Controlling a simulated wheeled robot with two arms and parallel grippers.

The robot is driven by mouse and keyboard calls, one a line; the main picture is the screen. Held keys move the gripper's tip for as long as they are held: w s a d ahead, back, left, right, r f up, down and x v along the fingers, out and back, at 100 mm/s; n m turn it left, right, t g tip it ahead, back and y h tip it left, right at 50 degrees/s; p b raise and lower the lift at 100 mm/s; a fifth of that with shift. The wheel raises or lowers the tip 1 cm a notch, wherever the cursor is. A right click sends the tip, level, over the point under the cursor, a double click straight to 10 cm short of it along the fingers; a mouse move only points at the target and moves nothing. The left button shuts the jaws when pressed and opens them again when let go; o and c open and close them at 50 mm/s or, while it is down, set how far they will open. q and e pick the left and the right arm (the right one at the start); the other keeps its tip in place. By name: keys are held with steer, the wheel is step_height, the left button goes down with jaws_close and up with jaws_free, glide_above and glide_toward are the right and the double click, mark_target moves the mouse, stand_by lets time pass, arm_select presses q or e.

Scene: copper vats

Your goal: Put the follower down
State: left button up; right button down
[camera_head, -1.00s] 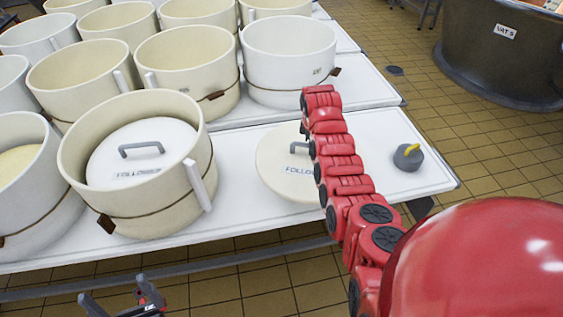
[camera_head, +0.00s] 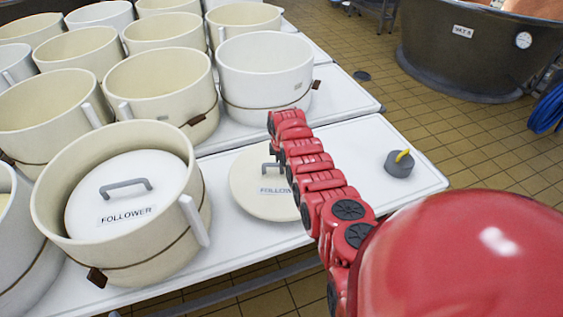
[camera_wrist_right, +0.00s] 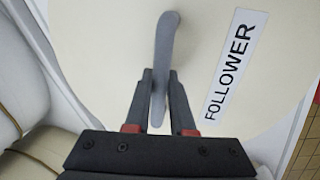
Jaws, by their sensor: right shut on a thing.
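The cream, round follower (camera_head: 247,190) with a grey handle and a FOLLOWER label is at the front of the white table, left of my right arm, level. I cannot tell whether it touches the table top. In the right wrist view the follower (camera_wrist_right: 105,75) fills most of the picture. My right gripper (camera_wrist_right: 161,78) is shut on its upright grey handle (camera_wrist_right: 164,50). In the head view my red arm hides the follower's right edge and most of the gripper. My left gripper is not in view.
A cream mould (camera_head: 150,255) with another follower (camera_head: 130,190) inside stands to the left. Several more moulds stand behind, including a white one (camera_head: 265,85). A grey weight with a yellow handle (camera_head: 399,164) is at the right. The table (camera_head: 385,200) is bare around it.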

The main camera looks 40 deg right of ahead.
steer(key=shift+f, duration=0.35)
step_height(320, 180, down, 3)
steer(key=b, duration=0.2)
steer(key=shift+f+b, duration=0.1)
steer(key=shift+b, duration=0.25)
steer(key=c, duration=0.8)
jaws_free()
steer(key=shift+o, duration=0.2)
